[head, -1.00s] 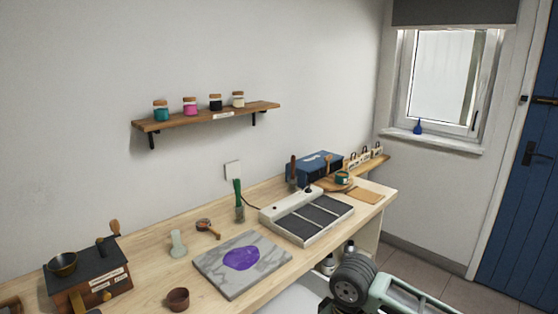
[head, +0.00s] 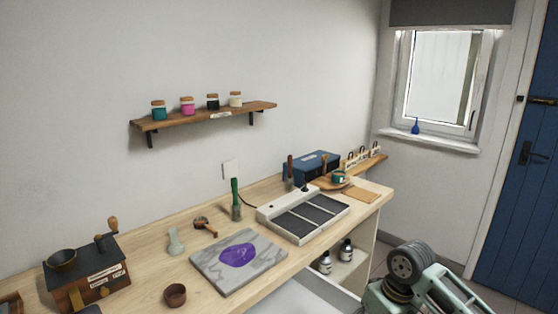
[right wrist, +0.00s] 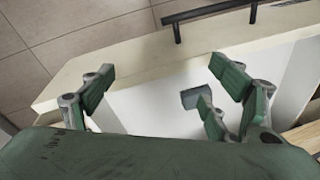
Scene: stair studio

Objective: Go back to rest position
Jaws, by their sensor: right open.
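My right gripper (right wrist: 165,82) is open and empty in the right wrist view. Its green fingers are spread over the white inside of an open drawer (right wrist: 150,108), with the cream drawer front and its dark bar handle (right wrist: 205,12) beyond. The drawer (head: 310,292) also shows at the bottom of the head view, pulled out below the workbench. My right arm (head: 425,280) is at the lower right of the head view, to the right of the bench, with its gripper outside that frame. My left gripper is in neither view.
The workbench (head: 140,268) carries a marble slab (head: 215,262) with purple pigment, a brown cup (head: 175,295), a grinder box (head: 85,275) and a grey-panelled tray (head: 305,218). Bottles (head: 346,250) stand on a shelf under it. Floor (head: 455,268) shows at the right.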

